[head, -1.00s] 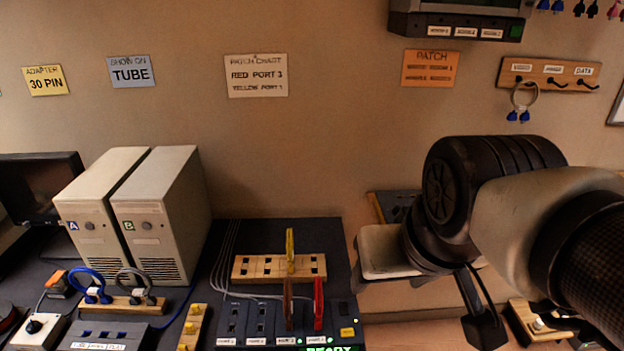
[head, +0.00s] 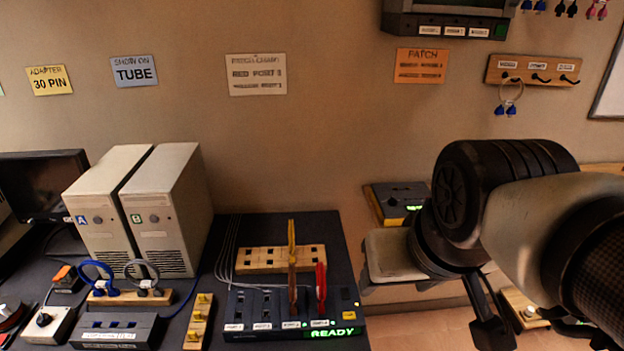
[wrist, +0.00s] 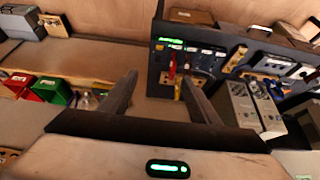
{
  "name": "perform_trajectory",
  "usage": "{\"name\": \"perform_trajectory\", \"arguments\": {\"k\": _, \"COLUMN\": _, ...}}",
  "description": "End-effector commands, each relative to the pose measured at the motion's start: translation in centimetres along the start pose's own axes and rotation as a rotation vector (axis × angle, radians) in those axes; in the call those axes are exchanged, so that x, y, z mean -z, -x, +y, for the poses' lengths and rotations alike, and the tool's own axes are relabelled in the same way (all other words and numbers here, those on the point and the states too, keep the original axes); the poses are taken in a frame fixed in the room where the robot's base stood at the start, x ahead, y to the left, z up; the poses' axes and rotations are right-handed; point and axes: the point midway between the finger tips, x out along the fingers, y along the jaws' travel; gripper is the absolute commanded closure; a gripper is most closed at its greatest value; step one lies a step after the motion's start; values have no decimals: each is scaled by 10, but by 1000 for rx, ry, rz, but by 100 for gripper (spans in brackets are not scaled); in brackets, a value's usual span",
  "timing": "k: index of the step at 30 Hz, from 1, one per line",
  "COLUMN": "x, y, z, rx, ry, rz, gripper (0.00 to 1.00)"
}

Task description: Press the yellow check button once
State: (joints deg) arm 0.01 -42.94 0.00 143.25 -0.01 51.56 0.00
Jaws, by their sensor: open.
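The yellow check button (head: 357,304) is a small yellow patch at the right edge of the dark patch panel (head: 345,270) in the head view. It sits just above the green READY display (head: 333,331).
Left of the panel stand a wooden strip with yellow pegs (head: 199,322) and two beige computer towers (head: 168,210). The wall behind is flat.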

Motion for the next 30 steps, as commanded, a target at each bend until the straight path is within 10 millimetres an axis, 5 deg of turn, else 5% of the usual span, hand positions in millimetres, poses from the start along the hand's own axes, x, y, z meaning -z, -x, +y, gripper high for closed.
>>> {"name": "perform_trajectory", "arguments": {"k": 2, "x": 0, "y": 0, "z": 0, "rx": 0, "ry": 0, "rz": 0, "gripper": 58}}
{"name": "perform_trajectory", "arguments": {"k": 9, "x": 0, "y": 0, "z": 0, "rx": 0, "ry": 0, "rz": 0, "gripper": 99}}
{"name": "perform_trajectory", "arguments": {"k": 30, "x": 0, "y": 0, "z": 0, "rx": 0, "ry": 0, "rz": 1, "gripper": 100}}
